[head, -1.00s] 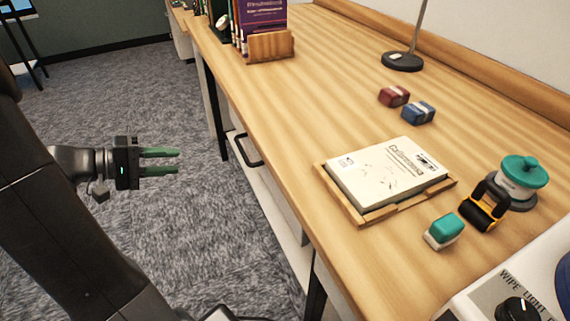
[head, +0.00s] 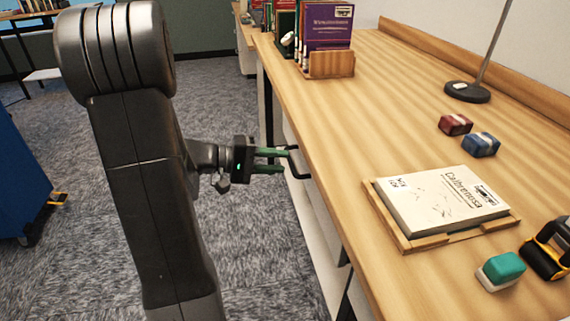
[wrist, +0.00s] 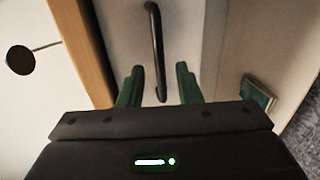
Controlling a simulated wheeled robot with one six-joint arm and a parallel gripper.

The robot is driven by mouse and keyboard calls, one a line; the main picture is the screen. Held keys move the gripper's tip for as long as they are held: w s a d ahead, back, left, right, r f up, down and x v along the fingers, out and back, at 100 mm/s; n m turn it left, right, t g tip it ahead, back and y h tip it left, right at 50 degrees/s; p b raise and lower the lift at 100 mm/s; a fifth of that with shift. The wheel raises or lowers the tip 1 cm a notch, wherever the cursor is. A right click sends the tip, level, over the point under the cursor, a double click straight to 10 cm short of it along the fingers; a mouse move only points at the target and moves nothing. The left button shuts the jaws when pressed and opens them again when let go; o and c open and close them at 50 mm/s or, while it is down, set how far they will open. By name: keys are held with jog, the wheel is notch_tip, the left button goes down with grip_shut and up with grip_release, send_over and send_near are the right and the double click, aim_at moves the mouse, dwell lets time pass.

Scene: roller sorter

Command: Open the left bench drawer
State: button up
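The bench drawer's black bar handle (head: 297,163) sits below the near edge of the wooden bench top. In the wrist view the handle (wrist: 154,40) runs down a pale drawer front (wrist: 125,30). My gripper (head: 284,161) is open, with its green fingers pointing at the handle. In the wrist view my gripper (wrist: 159,67) has one finger to each side of the handle's lower end. Nothing is clamped, and whether a finger touches the bar I cannot tell. The drawer appears shut, flush under the bench; much of its front is hidden in the head view.
The wooden bench (head: 375,120) carries a book tray (head: 405,242), a teal-and-white block (head: 500,270), red (head: 455,124) and blue (head: 481,145) blocks, a lamp (head: 467,92) and a book rack (head: 330,65). Carpet (head: 250,220) beside the bench is clear. A blue cabinet (head: 20,190) stands at left.

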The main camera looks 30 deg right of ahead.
jog(key=shift+x, duration=1.25)
grip_shut()
